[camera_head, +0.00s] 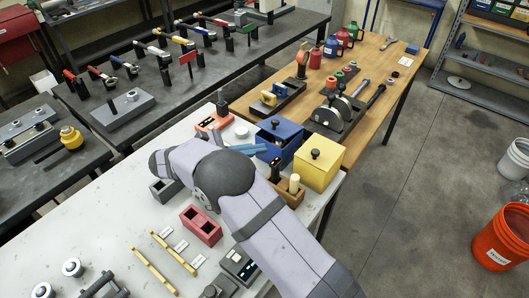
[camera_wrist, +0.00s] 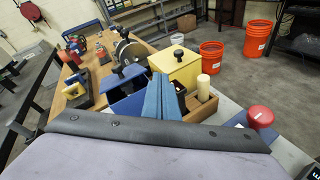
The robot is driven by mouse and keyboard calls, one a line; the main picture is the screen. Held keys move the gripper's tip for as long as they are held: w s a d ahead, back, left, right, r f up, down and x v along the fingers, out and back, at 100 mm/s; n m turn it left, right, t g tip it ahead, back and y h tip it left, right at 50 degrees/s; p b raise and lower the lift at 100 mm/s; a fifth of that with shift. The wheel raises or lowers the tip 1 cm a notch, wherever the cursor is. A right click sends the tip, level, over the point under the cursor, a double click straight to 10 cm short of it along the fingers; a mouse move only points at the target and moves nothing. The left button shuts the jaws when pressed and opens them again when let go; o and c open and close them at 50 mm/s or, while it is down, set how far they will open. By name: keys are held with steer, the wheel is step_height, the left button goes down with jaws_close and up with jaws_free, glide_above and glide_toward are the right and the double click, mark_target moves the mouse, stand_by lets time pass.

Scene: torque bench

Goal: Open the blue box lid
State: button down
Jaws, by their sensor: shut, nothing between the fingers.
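The blue box (camera_head: 289,153) stands on the white table, left of the yellow box. Its blue lid (camera_head: 287,129) has a dark round knob (camera_head: 275,123) on top. My gripper (camera_head: 264,148) has blue fingers, shut and empty, pointing at the box's near left side. I cannot tell whether they touch it. In the wrist view the fingers (camera_wrist: 158,98) stand in front of the blue box (camera_wrist: 128,108) and hide part of it; the knob (camera_wrist: 118,71) shows to their left.
The yellow box (camera_head: 319,165) with a dark knob stands close right of the blue box. A wooden holder (camera_head: 289,196) with a cream cylinder (camera_head: 294,183) is in front. The wooden table (camera_head: 385,75) behind carries tools and bottles.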

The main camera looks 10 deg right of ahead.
step_height(320, 180, down, 5)
steer(key=w+a+n+t+y+b, duration=0.1)
steer(key=w+a+n+t+b, duration=0.2)
steer(key=n+t, duration=0.45)
steer(key=w+d+n+p, duration=0.1)
steer(key=w+d+p, duration=0.1)
steer(key=w+d, duration=0.4)
steer(key=shift+w+d+f+n+y, duration=0.3)
steer(key=shift+d+f+n, duration=0.05)
steer(key=shift+f, duration=0.1)
steer(key=shift+r, duration=0.15)
steer(key=w+d+r+g+y+p, duration=0.3)
steer(key=w+d+r+p, duration=0.5)
steer(key=r, duration=0.4)
steer(key=shift+w+d+r, duration=0.2)
steer(key=shift+d, duration=0.05)
stand_by(0.4)
steer(key=shift+g, duration=0.25)
